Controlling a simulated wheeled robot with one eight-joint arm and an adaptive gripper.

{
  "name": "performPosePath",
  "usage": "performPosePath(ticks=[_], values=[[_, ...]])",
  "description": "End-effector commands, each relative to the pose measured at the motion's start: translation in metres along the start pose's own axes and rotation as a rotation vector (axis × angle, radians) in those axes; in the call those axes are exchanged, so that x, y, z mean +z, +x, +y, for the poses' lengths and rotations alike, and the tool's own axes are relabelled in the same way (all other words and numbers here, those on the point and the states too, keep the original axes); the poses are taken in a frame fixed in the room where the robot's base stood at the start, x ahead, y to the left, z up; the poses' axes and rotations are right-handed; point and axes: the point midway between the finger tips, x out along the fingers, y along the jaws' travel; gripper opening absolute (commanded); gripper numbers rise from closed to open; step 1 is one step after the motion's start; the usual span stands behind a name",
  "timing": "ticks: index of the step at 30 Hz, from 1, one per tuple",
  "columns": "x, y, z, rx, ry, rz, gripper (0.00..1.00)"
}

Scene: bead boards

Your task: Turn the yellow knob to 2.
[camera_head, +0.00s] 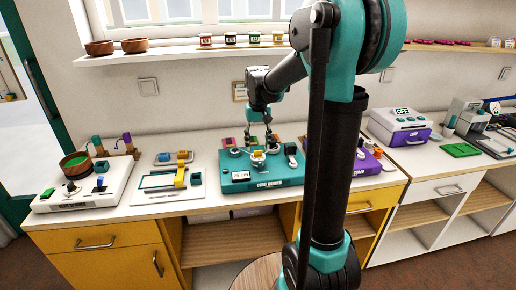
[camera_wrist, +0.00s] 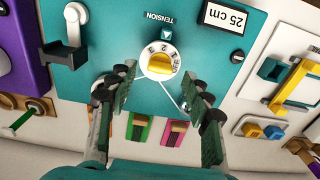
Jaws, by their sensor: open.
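The yellow knob (camera_wrist: 159,64) sits on a white numbered dial on the teal board (camera_wrist: 110,22). A small triangle mark and the word TENSION lie beside the dial. The digits are small, and I cannot tell surely which one faces the mark. In the head view the knob (camera_head: 258,154) is small, near the middle of the teal board (camera_head: 235,181). My gripper (camera_wrist: 158,82) is open, its two fingers spread to either side of the knob in the wrist view, apparently empty. In the head view my gripper (camera_head: 262,143) is low over the board.
A grey lever switch (camera_wrist: 68,42) and a 25 cm display (camera_wrist: 228,17) are on the board. Green and pink pieces (camera_wrist: 137,127) lie at its edge. A purple box (camera_head: 366,160) stands to the right, and a white board with a yellow slider (camera_head: 180,178) to the left.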

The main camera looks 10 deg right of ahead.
Motion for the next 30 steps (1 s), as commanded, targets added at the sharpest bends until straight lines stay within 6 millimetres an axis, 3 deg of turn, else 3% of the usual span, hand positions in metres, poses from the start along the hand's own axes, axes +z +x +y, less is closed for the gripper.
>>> performPosePath(ticks=[9, 15, 30], values=[[0.0, -0.064, 0.0, 0.0, 0.0, 0.0, 0.5], [0.0, -0.09, 0.0, 0.0, 0.0, 0.0, 0.5], [0.003, -0.095, 0.001, 0.0, 0.0, 0.005, 0.5]])
